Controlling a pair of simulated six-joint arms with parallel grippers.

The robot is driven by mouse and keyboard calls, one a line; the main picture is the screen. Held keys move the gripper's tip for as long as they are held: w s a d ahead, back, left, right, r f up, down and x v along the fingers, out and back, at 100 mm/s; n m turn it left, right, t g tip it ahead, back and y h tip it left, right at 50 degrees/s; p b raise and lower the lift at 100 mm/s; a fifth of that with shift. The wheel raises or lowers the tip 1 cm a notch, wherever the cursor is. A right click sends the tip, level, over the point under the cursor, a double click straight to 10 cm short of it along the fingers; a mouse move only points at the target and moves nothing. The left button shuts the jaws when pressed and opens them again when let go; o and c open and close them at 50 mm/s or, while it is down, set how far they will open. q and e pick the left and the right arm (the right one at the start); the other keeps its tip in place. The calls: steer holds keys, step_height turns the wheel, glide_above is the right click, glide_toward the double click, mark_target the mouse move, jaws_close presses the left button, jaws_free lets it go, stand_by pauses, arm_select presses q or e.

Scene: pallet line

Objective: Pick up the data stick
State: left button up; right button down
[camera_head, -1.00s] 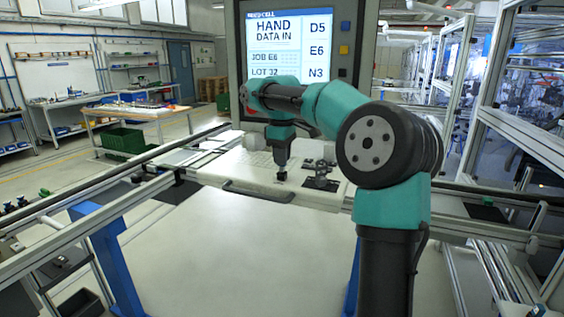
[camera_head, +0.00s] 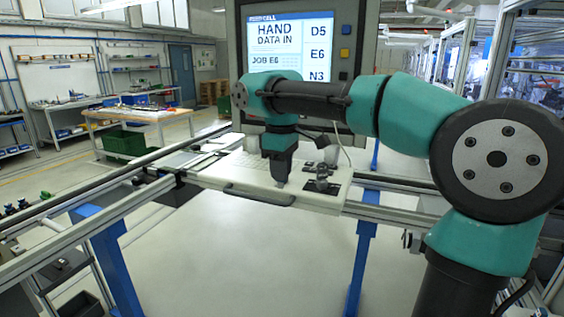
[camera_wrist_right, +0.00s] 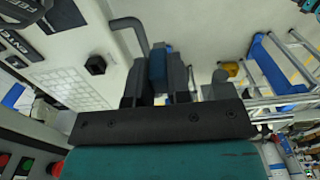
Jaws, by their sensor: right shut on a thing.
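The data stick (camera_wrist_right: 158,65) appears as a small dark blue block between the fingers in the right wrist view. My right gripper (camera_wrist_right: 158,78) is shut on it. In the head view, my right gripper (camera_head: 279,181) points down over the white panel (camera_head: 232,181) in front of the screen. The stick cannot be made out there, and I cannot tell whether it is clear of the panel. My left gripper is out of view.
A screen (camera_head: 288,45) stands behind the panel. A metal fixture on dark plates (camera_head: 322,181) is just right of the gripper. A handle (camera_head: 258,196) runs along the panel's front edge. The wrist view shows a keyboard (camera_wrist_right: 75,88) and a black knob (camera_wrist_right: 95,64).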

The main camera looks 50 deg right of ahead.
steer(key=shift+s+a+r, duration=0.1)
steer(key=shift+s+a, duration=0.9)
steer(key=shift+a, duration=0.15)
steer(key=shift+d, duration=0.1)
